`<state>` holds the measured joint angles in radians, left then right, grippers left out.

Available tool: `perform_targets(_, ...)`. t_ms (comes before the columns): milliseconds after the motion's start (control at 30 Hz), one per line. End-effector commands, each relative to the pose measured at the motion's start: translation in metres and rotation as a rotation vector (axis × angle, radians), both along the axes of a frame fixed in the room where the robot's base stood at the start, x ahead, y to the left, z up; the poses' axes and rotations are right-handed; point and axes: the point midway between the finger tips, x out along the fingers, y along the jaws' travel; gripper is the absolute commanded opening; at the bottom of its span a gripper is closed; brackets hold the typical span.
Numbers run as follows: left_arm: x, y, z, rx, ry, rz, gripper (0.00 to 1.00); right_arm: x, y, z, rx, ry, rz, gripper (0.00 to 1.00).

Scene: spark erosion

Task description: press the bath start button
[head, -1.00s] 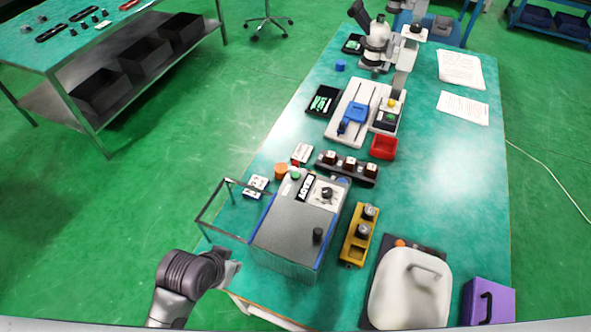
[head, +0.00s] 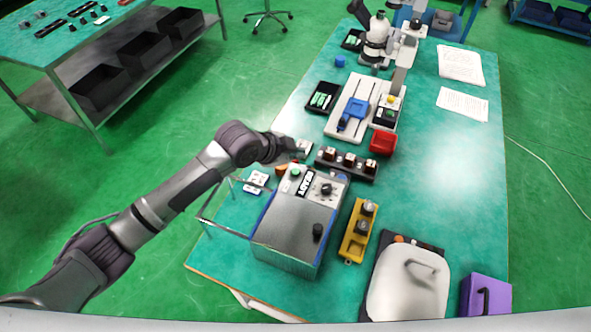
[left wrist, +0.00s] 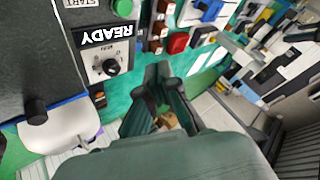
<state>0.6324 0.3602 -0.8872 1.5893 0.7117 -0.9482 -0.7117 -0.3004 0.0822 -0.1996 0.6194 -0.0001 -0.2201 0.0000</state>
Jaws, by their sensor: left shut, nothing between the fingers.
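The bath machine (head: 290,232) is a grey box with a control panel at its far end, near the table's left edge. The green start button (head: 295,172) is on that panel beside the READY display (head: 304,184) and a black knob (head: 326,189). In the left wrist view the green button (left wrist: 123,8) is cut by the top edge, beside a START label (left wrist: 80,3). My left gripper (head: 304,148) is shut and empty, above and just beyond the panel in the picture. In the left wrist view its fingertips (left wrist: 160,73) are apart from the button, below and right of it.
A clear open-topped frame (head: 222,217) stands left of the machine. Open table lies further right.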

Motion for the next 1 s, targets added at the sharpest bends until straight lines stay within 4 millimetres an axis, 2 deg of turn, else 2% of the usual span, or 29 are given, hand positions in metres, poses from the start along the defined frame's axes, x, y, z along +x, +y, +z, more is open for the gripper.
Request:
perform_targets(67,0.013,0.004,0.006,0.019,-0.027,-0.015,0.00,0.001,0.000,0.000,0.000,-0.001,0.000,0.40)
perform_targets(200,0.024,0.007,0.009,0.034,-0.048,-0.029,0.00,0.001,0.000,0.000,0.000,-0.002,0.000,0.40)
perform_targets(633,0.025,0.007,0.009,0.034,-0.052,-0.031,0.00,0.001,0.001,-0.001,0.001,-0.002,0.000,0.40)
perform_targets(867,0.025,0.007,-0.007,0.034,-0.051,-0.031,0.00,0.001,0.002,-0.015,0.004,-0.002,-0.001,0.40)
perform_targets(1000,0.025,0.007,-0.025,0.034,-0.050,-0.030,0.00,0.001,0.004,-0.032,0.005,-0.002,-0.001,0.40)
